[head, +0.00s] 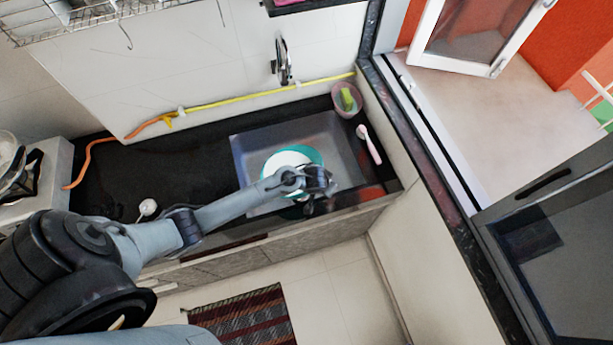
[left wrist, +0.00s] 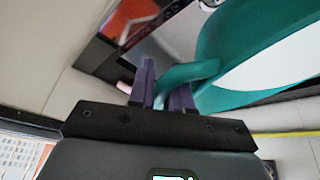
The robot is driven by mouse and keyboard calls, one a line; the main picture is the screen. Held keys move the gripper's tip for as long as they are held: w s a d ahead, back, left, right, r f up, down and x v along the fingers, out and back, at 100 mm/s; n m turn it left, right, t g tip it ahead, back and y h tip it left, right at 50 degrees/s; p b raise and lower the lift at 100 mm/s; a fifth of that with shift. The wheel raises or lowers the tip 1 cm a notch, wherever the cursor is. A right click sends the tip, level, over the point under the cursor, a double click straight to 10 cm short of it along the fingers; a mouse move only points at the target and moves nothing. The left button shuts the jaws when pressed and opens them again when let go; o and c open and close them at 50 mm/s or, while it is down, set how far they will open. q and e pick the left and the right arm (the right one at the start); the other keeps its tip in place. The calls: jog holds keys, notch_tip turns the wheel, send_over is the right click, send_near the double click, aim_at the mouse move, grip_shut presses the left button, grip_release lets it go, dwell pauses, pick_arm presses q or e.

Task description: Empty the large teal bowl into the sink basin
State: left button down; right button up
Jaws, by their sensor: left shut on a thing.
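The large teal bowl (head: 316,156) is over the sink basin (head: 342,138), its white inside facing up toward the head camera. I cannot tell whether the white is contents or lining. My left gripper (head: 320,184) is at the bowl's near right side. In the left wrist view, the purple fingers of my left gripper (left wrist: 165,86) are shut on a teal handle-like part of the bowl (left wrist: 218,45). My forearm and wrist hide part of the bowl's near side and the basin's front edge. My right gripper is not in view.
A faucet (head: 283,62) is on the wall behind the basin. A pink cup with a green sponge (head: 347,100) and a pink-handled brush (head: 369,144) are at the right. A white ladle-like item (head: 147,207) lies on the black counter (head: 125,175), left, mostly clear.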

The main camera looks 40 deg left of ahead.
pick_arm(q)
jog(key=shift+a+r+h+p, duration=0.35)
jog(key=shift+r+p, duration=0.3)
jog(key=shift+p, duration=0.4)
jog(key=shift+r, duration=0.1)
jog(key=shift+p, duration=0.35)
jog(key=shift+a, duration=0.1)
jog(key=shift+a+r+p, duration=0.1)
jog(key=shift+r+p, duration=0.15)
jog(key=shift+p, duration=0.05)
dwell(0.5)
jog(key=shift+s+a+r+h+p, duration=0.1)
jog(key=shift+a+r+h+p, duration=0.25)
jog(key=shift+p, duration=0.3)
jog(key=shift+s+a+r+h+p, duration=0.1)
jog(key=shift+a+r+h+p, duration=0.1)
jog(key=shift+r+p, duration=0.35)
jog(key=shift+f, duration=0.1)
dwell(0.8)
